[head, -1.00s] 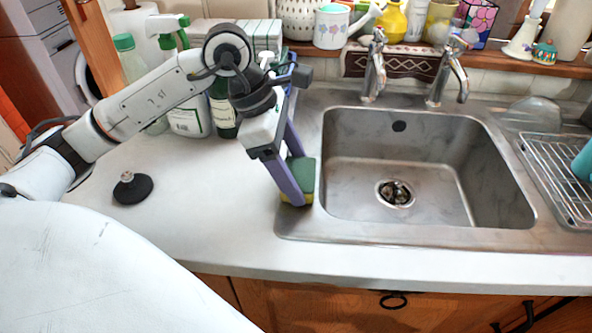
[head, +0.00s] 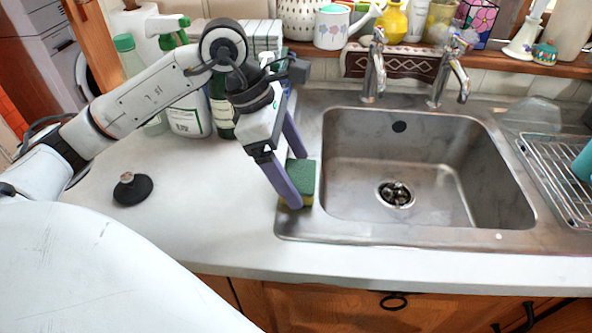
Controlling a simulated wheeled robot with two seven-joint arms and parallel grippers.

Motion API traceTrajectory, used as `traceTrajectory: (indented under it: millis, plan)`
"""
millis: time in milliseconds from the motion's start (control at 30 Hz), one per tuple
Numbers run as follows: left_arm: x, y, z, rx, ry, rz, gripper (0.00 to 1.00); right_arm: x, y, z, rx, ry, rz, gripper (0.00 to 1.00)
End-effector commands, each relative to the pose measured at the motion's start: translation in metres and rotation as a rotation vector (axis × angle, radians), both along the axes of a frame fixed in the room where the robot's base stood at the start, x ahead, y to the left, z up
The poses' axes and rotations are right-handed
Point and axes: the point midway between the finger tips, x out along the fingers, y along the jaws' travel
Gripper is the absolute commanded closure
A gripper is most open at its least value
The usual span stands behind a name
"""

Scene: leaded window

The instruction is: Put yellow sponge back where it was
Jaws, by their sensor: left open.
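The yellow sponge (head: 303,177) has a green top and a yellow lower part. It sits at the left rim of the steel sink (head: 300,226), beside the basin. My left gripper (head: 299,182) reaches down over it from the upper left and is open. One purple finger is in front of the sponge and hides part of it; the other finger is behind it, near its back edge. I cannot tell whether either finger touches the sponge. My right gripper is not in view.
Two taps (head: 374,68) stand behind the basin. Spray and other bottles (head: 188,118) stand at the back left. A black sink plug (head: 132,188) lies on the white counter (head: 200,220). A wire drying rack (head: 560,165) is at the right.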

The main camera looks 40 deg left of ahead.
Motion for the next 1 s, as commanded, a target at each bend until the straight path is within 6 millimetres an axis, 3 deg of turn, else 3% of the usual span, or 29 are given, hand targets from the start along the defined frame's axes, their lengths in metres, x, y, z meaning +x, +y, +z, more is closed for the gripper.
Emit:
traceTrajectory:
  millis: [300, 500, 1000]
  plan:
    - [-0.013, 0.024, 0.065, 0.003, -0.006, 0.003, 0.14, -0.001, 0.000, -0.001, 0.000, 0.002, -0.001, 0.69]
    - [-0.019, 0.033, 0.092, 0.002, -0.003, 0.002, 0.14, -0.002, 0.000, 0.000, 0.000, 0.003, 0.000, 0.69]
    - [-0.022, 0.036, 0.101, 0.001, 0.000, 0.000, 0.14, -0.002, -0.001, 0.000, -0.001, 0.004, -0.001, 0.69]
